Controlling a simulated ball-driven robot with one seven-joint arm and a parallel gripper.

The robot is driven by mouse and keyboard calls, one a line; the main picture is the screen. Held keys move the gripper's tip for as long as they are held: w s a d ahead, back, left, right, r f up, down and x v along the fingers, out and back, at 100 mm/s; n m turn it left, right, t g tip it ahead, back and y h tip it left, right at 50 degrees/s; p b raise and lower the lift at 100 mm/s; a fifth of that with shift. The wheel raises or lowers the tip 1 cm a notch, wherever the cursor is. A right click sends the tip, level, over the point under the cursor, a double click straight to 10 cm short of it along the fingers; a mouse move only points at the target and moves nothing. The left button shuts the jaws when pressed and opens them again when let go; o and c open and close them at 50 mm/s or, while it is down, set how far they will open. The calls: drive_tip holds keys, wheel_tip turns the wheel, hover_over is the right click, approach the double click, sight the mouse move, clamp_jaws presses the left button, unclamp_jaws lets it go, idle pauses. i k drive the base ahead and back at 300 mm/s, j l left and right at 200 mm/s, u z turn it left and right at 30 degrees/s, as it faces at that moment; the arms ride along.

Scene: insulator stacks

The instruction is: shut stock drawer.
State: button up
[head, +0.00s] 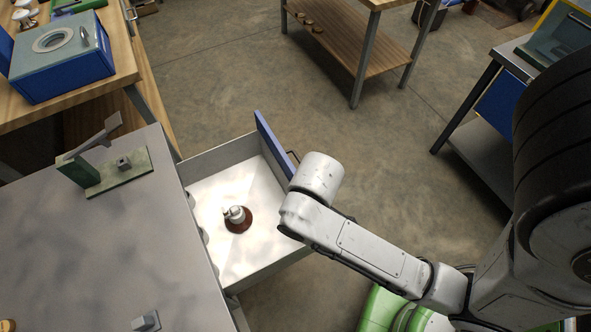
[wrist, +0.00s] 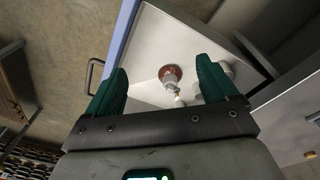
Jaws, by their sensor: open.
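The stock drawer (head: 210,187) stands pulled out of the grey-topped cabinet in the head view. Its blue front (head: 271,143) has a dark bar handle (head: 293,157), partly hidden by my arm. In the wrist view the drawer's pale floor (wrist: 150,60) and the handle (wrist: 92,76) show. A brown and white insulator (head: 237,217) stands in the drawer; it also shows in the wrist view (wrist: 170,76). My gripper (wrist: 165,85) is open with green fingers, over the drawer near its front, with the handle left of the left finger. In the head view my arm hides the gripper.
The grey cabinet top (head: 110,230) carries a green-based fixture (head: 113,172). A wooden bench (head: 125,70) with a blue box (head: 62,60) stands at upper left. Another table (head: 350,35) is at the back. Concrete floor (head: 230,60) is clear beyond the drawer front.

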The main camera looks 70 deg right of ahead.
sight(252, 171)
drive_tip(key=k+l, duration=0.1)
drive_tip(key=l, duration=0.3)
drive_tip(key=l+u, duration=0.1)
drive_tip(key=l, duration=0.25)
drive_tip(key=k+l, duration=0.15)
drive_tip(key=l, duration=0.25)
drive_tip(key=k+l+u, duration=0.1)
drive_tip(key=l, duration=0.25)
drive_tip(key=k+l, duration=0.1)
drive_tip(key=l, duration=0.3)
drive_tip(key=u, duration=0.05)
